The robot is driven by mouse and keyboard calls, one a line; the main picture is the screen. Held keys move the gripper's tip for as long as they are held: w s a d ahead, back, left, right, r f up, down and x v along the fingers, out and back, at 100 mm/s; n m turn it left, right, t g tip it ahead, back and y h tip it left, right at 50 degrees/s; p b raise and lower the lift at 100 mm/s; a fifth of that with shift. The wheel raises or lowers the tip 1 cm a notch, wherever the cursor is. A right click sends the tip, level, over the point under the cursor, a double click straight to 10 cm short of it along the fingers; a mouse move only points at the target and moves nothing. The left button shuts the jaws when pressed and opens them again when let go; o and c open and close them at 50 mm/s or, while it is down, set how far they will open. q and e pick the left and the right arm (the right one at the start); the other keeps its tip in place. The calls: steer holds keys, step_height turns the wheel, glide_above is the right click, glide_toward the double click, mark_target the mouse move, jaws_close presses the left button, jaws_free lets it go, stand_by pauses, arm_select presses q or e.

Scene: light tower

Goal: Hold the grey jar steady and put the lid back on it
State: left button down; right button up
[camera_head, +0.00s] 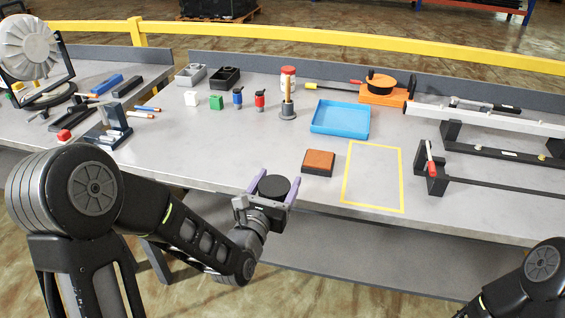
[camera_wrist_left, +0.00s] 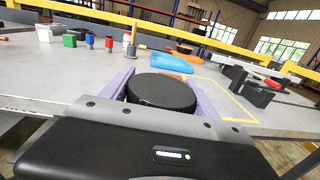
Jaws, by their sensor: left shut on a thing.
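A dark round piece (camera_head: 273,187) with a flat black top is between the two purple fingers of my left gripper (camera_head: 268,195), at the front edge of the table. In the left wrist view the same piece (camera_wrist_left: 162,91) shows a smooth black top and a ribbed dark side, and the fingers (camera_wrist_left: 160,95) flank it, shut on it. It looks like the jar with its black lid on top; its lower body is hidden, and I cannot tell how the lid is seated. No other lid shows apart from it. My right gripper is out of view.
Right of the gripper are a brown-topped block (camera_head: 318,162) and a yellow taped rectangle (camera_head: 372,177), empty inside. Behind are a blue tray (camera_head: 340,117), a grey stand with a wooden rod (camera_head: 287,108), and small coloured items. Black rails stand at the right.

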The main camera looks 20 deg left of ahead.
arm_select(q)
steer(key=s+d+f+m+g+h, duration=0.2)
steer(key=s+d+f+m+h, duration=0.1)
steer(key=d+f+h, duration=0.2)
steer(key=s+d+f+m+g+h, duration=0.2)
steer(key=s+d+f+m+h, duration=0.2)
steer(key=d+f, duration=0.3)
steer(key=shift+s+d+f+h, duration=0.2)
steer(key=shift+d+f+h, duration=0.2)
steer(key=shift+d+h, duration=0.5)
steer(key=shift+d, duration=0.15)
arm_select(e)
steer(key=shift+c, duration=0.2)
